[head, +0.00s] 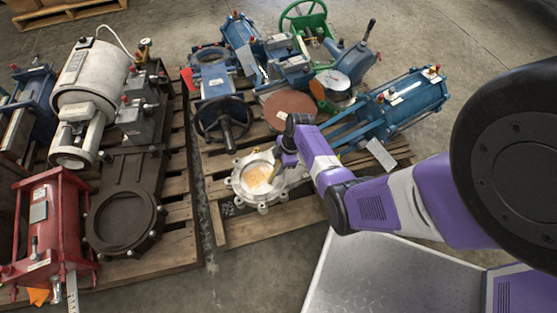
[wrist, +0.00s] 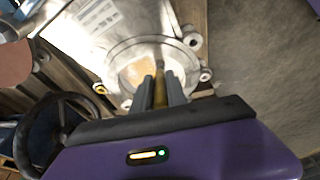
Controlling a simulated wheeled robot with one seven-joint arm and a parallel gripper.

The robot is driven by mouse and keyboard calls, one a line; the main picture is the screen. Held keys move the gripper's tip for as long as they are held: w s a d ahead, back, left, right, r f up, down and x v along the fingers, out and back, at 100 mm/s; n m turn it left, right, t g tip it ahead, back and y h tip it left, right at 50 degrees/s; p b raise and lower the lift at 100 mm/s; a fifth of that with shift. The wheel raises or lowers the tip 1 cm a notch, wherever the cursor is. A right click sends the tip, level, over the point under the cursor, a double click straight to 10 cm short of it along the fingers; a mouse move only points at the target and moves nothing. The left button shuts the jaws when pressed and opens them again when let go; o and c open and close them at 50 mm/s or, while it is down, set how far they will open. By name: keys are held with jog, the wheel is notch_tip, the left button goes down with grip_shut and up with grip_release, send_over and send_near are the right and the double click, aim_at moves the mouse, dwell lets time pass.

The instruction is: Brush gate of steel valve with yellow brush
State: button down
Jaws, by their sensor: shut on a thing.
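The steel valve (head: 242,193) lies flat on the right pallet, a pale round flange with bolt lugs. Its gate (head: 258,174) is the round face inside the ring, with orange-brown patches. My gripper (head: 284,160) is above the valve's right side. In the wrist view my gripper (wrist: 161,92) is shut on the yellow brush (wrist: 160,88), a narrow yellowish handle that points at the gate (wrist: 136,70). The brush's far end lies over the gate; I cannot tell whether it touches. The bristles are not clear.
Blue valves and actuators (head: 410,105), a green handwheel (head: 305,20) and a dark handwheel (head: 223,122) crowd the pallet behind. A dark gate valve (head: 125,215) and red frame (head: 50,225) stand on the left pallet (head: 175,245). Floor is clear in front, between the pallets.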

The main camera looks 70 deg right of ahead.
jog(key=shift+s+d+b, duration=0.3)
jog(key=shift+s+d, duration=0.2)
jog(key=shift+d, duration=0.2)
jog(key=shift+w+a+p, duration=0.35)
jog(key=shift+w+a, duration=0.05)
jog(key=shift+a, duration=0.45)
jog(key=shift+s+d+r, duration=0.1)
jog(key=shift+s+d, duration=0.3)
jog(key=shift+d, duration=0.45)
jog(key=shift+w+a, duration=0.5)
jog(key=shift+a, duration=0.25)
jog(key=shift+w+a, duration=0.45)
jog(key=shift+a, duration=0.3)
jog(key=shift+f, duration=0.25)
